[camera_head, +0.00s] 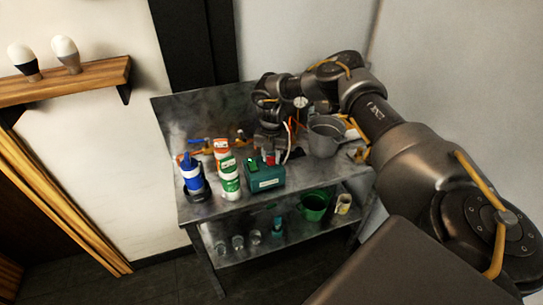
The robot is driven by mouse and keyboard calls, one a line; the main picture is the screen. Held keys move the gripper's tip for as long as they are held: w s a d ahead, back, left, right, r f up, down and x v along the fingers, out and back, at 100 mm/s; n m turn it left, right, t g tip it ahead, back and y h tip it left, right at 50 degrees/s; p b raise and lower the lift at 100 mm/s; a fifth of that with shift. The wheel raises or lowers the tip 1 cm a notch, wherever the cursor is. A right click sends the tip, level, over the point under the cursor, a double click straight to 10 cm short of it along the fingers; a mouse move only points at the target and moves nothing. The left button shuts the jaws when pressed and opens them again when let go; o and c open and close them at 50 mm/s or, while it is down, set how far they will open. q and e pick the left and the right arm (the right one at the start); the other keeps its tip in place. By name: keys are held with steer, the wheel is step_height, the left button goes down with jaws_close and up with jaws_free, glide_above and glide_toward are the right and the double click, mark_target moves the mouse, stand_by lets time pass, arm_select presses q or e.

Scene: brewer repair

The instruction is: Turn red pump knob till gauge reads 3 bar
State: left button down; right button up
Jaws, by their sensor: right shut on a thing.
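My right arm reaches in from the right, and my right gripper (268,152) points down over the workbench. It is shut on the red pump knob (269,159), which shows as a small red patch at the fingertips, mostly hidden. A green box-like unit (265,179) with a pale label stands just in front of the knob. A small round white dial (301,102), which looks like the gauge, shows behind the arm; its needle and reading are too small to tell. My left gripper is not in view.
The metal workbench (215,207) holds a blue-and-white bottle (192,174), white-and-green containers (229,176) and a grey pot (325,136) close to my right arm. A green bucket (314,207) and glass jars stand on the lower shelf.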

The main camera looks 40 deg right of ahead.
mark_target(271, 157)
steer(key=n, duration=0.4)
steer(key=o, duration=1)
steer(key=shift+c, duration=0.2)
step_height(271, 157, up, 9)
steer(key=b, duration=0.3)
steer(key=shift+r, duration=0.9)
